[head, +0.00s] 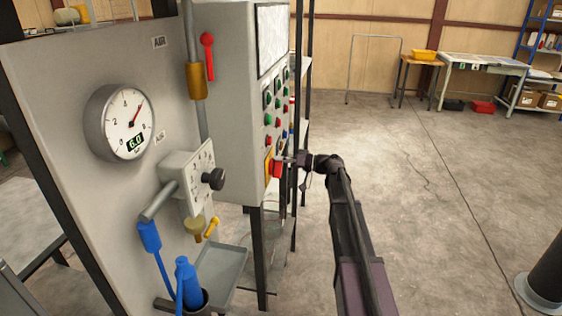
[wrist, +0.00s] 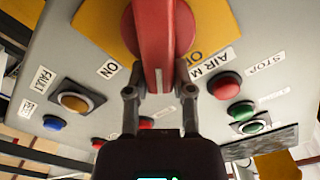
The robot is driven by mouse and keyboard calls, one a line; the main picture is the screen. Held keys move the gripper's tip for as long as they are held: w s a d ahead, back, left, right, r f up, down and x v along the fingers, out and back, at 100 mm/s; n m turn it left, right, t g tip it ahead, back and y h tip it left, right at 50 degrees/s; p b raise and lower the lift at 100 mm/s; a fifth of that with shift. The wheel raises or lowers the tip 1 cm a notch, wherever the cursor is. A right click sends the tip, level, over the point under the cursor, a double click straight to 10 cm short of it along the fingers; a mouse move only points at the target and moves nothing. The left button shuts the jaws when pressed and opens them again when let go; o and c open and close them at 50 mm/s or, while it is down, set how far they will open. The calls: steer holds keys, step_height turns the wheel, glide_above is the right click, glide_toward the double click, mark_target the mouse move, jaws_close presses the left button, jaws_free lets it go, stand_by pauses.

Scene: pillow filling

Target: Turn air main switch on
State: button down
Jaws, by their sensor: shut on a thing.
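The air main switch is a red handle (wrist: 158,42) on a yellow plate (wrist: 97,22) in the wrist view. A label beside it reads "AIR M", with the rest hidden. "ON" is printed near it. In the head view the red handle (head: 277,169) is low on the grey control cabinet (head: 232,110), with the yellow plate (head: 268,166) behind it. My gripper (wrist: 159,88) is shut on the red handle, one finger on each side, and it also shows in the head view (head: 290,160). In the wrist view the handle runs straight down between the fingers.
Red, green, blue and yellow buttons surround the switch, including a red button (wrist: 224,86) by a "STOP" label. A round gauge (head: 120,122) shows 6.0 on the left panel.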

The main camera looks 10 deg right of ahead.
steer(key=m, duration=0.1)
steer(key=f+m, duration=0.1)
steer(key=m, duration=0.1)
steer(key=m+b, duration=0.1)
steer(key=m, duration=0.1)
steer(key=shift+w+f, duration=0.15)
steer(key=shift+w, duration=0.2)
steer(key=m, duration=0.2)
steer(key=f+m+b, duration=0.1)
steer(key=m, duration=0.2)
steer(key=shift+w, duration=0.1)
steer(key=shift+c, duration=2.4)
jaws_free()
steer(key=shift+d, duration=0.15)
steer(key=v, duration=1.1)
steer(key=shift+d, duration=0.4)
